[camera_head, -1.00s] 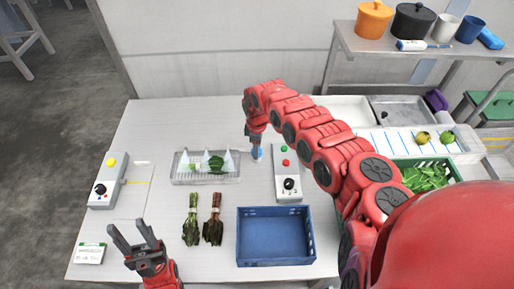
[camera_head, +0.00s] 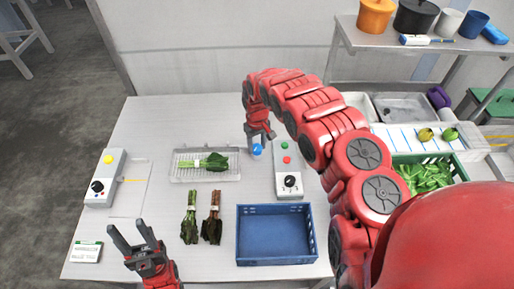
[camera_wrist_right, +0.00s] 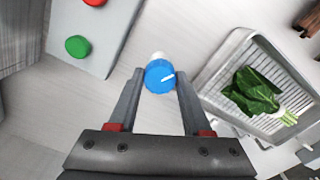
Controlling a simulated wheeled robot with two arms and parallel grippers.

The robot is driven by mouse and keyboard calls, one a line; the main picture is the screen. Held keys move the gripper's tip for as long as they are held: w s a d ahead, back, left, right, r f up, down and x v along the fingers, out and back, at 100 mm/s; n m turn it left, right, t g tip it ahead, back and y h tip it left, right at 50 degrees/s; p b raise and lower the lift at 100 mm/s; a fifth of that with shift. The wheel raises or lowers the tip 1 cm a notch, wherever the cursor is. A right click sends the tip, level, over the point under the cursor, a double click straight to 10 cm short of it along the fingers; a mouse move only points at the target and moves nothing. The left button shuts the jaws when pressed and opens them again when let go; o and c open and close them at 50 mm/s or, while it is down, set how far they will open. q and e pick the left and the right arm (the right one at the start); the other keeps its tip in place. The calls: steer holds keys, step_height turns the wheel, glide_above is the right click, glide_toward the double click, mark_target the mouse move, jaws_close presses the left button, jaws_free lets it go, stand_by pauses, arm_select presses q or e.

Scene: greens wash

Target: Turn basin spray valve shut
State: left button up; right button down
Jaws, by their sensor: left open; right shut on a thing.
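The blue valve knob (camera_head: 257,150) with a white pointer line stands at the back of the table, right of the wire-bottomed basin (camera_head: 188,178). My right gripper (camera_head: 259,142) is shut on the knob. In the right wrist view the knob (camera_wrist_right: 159,76) sits between the two fingertips, its pointer line aimed to the right and slightly up. A green leafy bunch (camera_head: 214,162) lies in the basin, and no spray cones show over it. My left gripper (camera_head: 131,228) is open and empty over the table's front left.
A control box (camera_head: 288,183) with green and red buttons and a black dial stands right of the knob. A blue crate (camera_head: 275,258) and two leafy bunches (camera_head: 190,222) lie in front. Another control box (camera_head: 103,180) stands at left.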

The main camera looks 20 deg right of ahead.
steer(key=shift+m+b, duration=1.25)
steer(key=shift+m, duration=0.15)
steer(key=shift+c, duration=1.7)
jaws_free()
